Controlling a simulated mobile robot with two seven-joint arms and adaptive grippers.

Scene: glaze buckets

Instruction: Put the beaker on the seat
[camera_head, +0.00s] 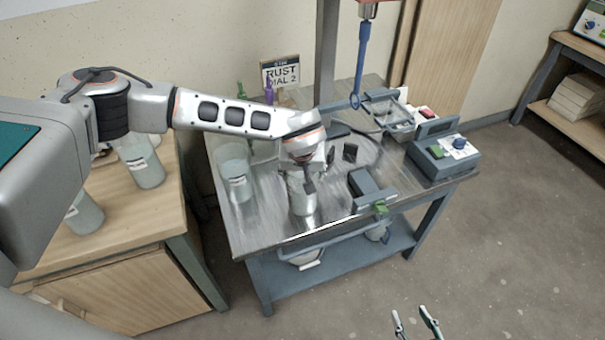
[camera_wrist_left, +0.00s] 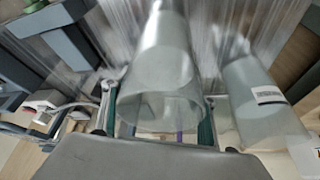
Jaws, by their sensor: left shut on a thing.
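A translucent grey beaker (camera_head: 303,197) stands upright over the front middle of the metal table. My left gripper (camera_head: 306,180) is shut on it from above and covers its upper part. In the left wrist view the beaker (camera_wrist_left: 162,70) fills the middle between the two fingers. I cannot tell whether its base touches the table. A round plate-like area (camera_head: 358,152) with dark blocks lies just right of it; I cannot tell whether this is the seat. My right gripper (camera_head: 417,323) is open and empty at the bottom edge, over the floor.
Another labelled beaker (camera_head: 237,180) stands left on the metal table (camera_head: 262,228); it also shows in the left wrist view (camera_wrist_left: 262,100). A grey clamp block (camera_head: 371,188) and a control box (camera_head: 443,157) stand right. A blue tool (camera_head: 361,65) hangs above. More beakers stand on the wooden cabinet.

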